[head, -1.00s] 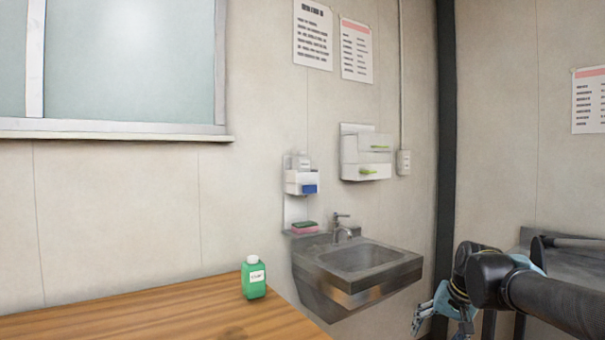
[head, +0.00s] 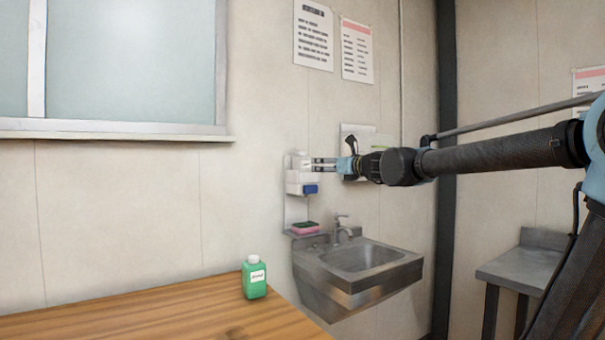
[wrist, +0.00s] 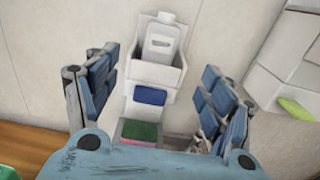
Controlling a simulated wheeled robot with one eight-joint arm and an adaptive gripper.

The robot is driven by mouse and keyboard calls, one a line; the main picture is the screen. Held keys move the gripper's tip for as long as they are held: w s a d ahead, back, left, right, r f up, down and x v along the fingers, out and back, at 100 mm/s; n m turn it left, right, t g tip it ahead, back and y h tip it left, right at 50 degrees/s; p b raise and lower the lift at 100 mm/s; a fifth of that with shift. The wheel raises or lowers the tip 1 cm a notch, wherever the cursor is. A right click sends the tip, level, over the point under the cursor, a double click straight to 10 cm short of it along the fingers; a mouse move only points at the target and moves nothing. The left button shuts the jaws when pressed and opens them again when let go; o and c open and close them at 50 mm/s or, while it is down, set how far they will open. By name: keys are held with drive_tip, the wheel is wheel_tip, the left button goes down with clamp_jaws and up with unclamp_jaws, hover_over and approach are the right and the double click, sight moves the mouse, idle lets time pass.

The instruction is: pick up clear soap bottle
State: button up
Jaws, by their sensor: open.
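The clear soap bottle, pale and whitish, stands upright in a white wall holder. It shows in the wrist view (wrist: 161,40) at top centre and in the head view (head: 299,159), where it is small. The holder (wrist: 152,95) has a blue patch on its front. My gripper (head: 318,164) is at the bottle's height, pointing left at it in the head view. In the wrist view my gripper (wrist: 160,62) is open, its fingers spread to the left and right of the holder with nothing between them held. The bottle's lower part is hidden inside the holder.
A green bottle (head: 254,280) stands on the wooden table (head: 180,312). Below the holder are a green and pink sponge (head: 305,228) and a metal sink (head: 365,262). A white wall dispenser (wrist: 285,75) is close on the right.

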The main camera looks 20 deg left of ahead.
sight(306, 163)
drive_tip(key=x, duration=1.1)
drive_tip(key=shift+w+a, duration=0.1)
drive_tip(key=shift+w, duration=0.05)
drive_tip(key=shift+r+x, duration=0.1)
drive_tip(key=shift+x, duration=1.3)
drive_tip(key=shift+r+x, duration=0.15)
drive_tip(key=shift+x, duration=1.25)
drive_tip(key=shift+w, duration=0.15)
drive_tip(key=shift+c, duration=0.6)
drive_tip(key=c, duration=0.9)
